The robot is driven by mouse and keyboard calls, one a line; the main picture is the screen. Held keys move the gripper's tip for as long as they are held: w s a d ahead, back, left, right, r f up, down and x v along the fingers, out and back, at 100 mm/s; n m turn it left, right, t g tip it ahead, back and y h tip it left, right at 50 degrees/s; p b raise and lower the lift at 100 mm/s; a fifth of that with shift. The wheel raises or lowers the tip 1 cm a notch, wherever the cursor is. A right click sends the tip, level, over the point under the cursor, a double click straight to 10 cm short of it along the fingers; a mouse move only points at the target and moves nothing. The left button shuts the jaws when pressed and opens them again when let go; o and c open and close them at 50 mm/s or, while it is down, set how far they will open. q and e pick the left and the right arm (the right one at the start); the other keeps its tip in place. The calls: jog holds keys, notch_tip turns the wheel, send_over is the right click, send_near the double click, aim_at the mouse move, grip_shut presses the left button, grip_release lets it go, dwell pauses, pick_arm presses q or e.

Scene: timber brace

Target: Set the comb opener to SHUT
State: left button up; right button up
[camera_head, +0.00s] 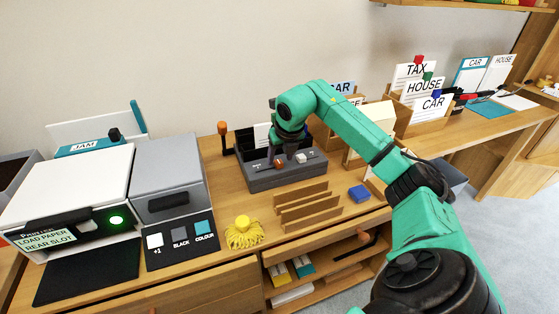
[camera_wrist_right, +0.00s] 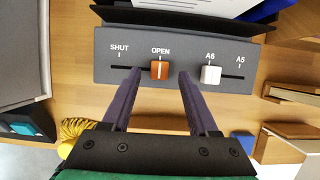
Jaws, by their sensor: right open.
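The grey comb binder (camera_head: 287,173) stands on the wooden desk and also fills the upper part of the wrist view (camera_wrist_right: 120,45). Its orange slider (camera_wrist_right: 160,69) sits at the OPEN end of its slot, with SHUT marked to the left in the wrist view. A white slider (camera_wrist_right: 210,74) sits in the other slot, at A6, with A5 to its right. My right gripper (camera_wrist_right: 160,75) is open, its two fingertips to either side of the orange slider in that view; contact cannot be told. In the head view the forearm partly hides the binder. My left gripper is out of view.
A printer (camera_head: 70,190) with a lit green button stands at the left. Card holders (camera_head: 420,92) stand at the back right.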

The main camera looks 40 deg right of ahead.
jog(key=shift+x, duration=0.95)
grip_shut()
jog(key=shift+r, duration=0.1)
dwell(0.5)
